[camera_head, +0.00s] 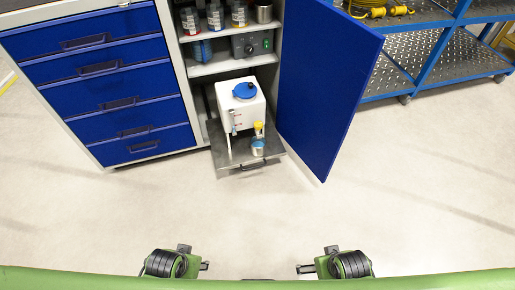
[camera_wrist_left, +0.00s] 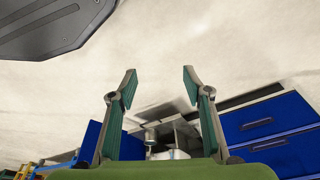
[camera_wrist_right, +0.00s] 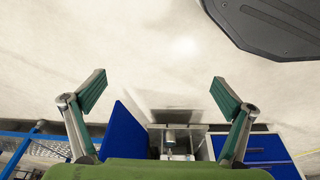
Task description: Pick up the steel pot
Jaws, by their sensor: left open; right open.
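My left gripper (camera_head: 186,262) and right gripper (camera_head: 319,264) are low in the head view, far in front of the cabinet and apart from everything. In the left wrist view, the left gripper (camera_wrist_left: 159,74) has its fingers spread with nothing between them. In the right wrist view, the right gripper (camera_wrist_right: 158,79) is also spread wide and empty.
A white canister (camera_head: 240,107) with a blue lid stands on a pulled-out tray (camera_head: 235,166). A grey control box (camera_head: 252,43) sits on the middle shelf. The open blue door (camera_head: 325,85) juts out at right; blue drawers (camera_head: 105,85) are at left. The floor between is clear.

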